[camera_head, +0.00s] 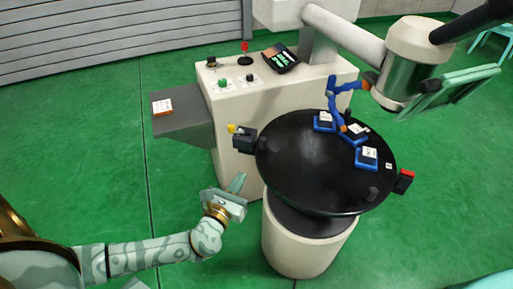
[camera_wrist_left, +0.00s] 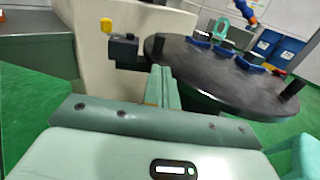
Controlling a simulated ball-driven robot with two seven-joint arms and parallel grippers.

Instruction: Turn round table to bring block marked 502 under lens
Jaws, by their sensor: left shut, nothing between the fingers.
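The round table (camera_head: 300,170) is a black disc on a pale pedestal; it also shows in the left wrist view (camera_wrist_left: 225,78). Three dark blocks with white labels sit in blue holders at its far right: one at the back (camera_head: 325,121), one in the middle (camera_head: 354,131), one nearer (camera_head: 367,157). I cannot read their markings. A jointed blue hose with an orange tip hangs over the middle block. I cannot tell for sure which part is the lens. My left gripper (camera_head: 237,184) is shut and empty, left of the disc and apart from it. My right gripper is not in view.
A black block (camera_head: 244,139) with a yellow knob stands at the disc's left edge. A red-ended part (camera_head: 404,181) is at its right edge. A short dark peg (camera_head: 374,193) stands near the front rim. Behind are a control cabinet (camera_head: 236,110) and grey shelf (camera_head: 185,118).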

